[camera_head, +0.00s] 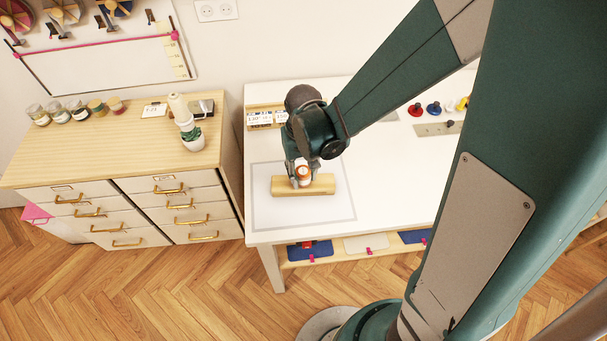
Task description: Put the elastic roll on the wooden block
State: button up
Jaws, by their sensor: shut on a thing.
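The elastic roll (304,174) is small, orange and white, and sits between the fingers of my gripper (301,177). My gripper points down and is shut on it. The wooden block (287,188) is a long light-brown bar lying on the white table (393,186), inside a grey-outlined rectangle. The roll is at the middle of the block in the picture. I cannot tell whether it touches the block's top or hangs just above it. My gripper hides part of the roll and the block's back edge.
A wooden holder with labelled cards (262,119) stands at the table's back left. Colourful spools (433,108) stand at the back right. A drawer cabinet (150,175) with jars and a plant is at the left. The table is clear right of the block.

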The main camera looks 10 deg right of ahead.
aim_at(303, 172)
jog(key=shift+f, duration=0.15)
jog(key=o, duration=0.9)
jog(key=shift+c, duration=0.2)
notch_tip(303, 172, up, 12)
jog(key=shift+p, duration=0.45)
dwell(0.4)
dwell(0.5)
